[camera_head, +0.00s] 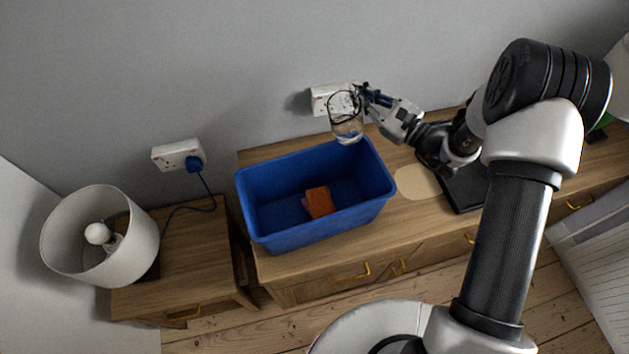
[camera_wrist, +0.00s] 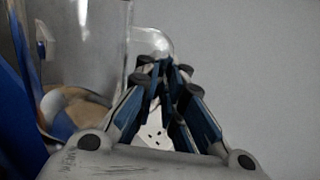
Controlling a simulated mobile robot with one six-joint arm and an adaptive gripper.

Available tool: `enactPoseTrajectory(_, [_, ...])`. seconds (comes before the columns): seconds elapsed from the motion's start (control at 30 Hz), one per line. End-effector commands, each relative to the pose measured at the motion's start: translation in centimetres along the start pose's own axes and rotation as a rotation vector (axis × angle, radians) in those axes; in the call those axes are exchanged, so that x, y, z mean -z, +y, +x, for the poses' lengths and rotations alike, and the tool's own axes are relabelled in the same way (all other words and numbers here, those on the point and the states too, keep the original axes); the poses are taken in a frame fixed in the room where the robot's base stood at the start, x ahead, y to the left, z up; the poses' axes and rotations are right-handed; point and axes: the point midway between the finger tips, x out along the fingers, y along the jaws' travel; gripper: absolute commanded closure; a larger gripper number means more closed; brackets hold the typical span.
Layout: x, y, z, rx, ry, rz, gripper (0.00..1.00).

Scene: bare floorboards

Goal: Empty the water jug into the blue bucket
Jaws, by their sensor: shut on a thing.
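The water jug (camera_head: 347,130) is clear glass with a little water showing near its bottom. It is held up at the far right corner of the blue bucket (camera_head: 262,233), near the wall. My gripper (camera_head: 362,92) is shut on the jug's handle, at the jug's right side. In the wrist view the jug (camera_wrist: 90,50) fills the left, and my gripper's fingers (camera_wrist: 163,70) close at its clear handle. The bucket is a rectangular blue tub on the wooden cabinet; its blue side shows at the wrist view's left edge (camera_wrist: 18,110). The jug looks about upright.
An orange sponge-like block (camera_head: 319,202) and a purplish item lie inside the bucket. A lamp (camera_head: 100,235) stands on a small cabinet at left. Wall sockets (camera_head: 180,155) are behind, one behind the jug. A round pale mat (camera_head: 416,183) and a dark flat object (camera_head: 463,190) lie right of the bucket.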

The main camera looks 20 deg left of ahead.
Motion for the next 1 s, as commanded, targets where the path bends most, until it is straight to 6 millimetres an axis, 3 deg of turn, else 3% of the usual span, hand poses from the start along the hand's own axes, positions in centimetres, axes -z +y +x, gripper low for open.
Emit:
enactPoseTrajectory(0.27, [-3.0, 0.7, -0.1, 0.001, -0.037, -0.177, 1.00])
enactPoseTrajectory(1.0, [-4.7, 3.8, -0.7, 0.002, -0.123, -0.651, 1.00])
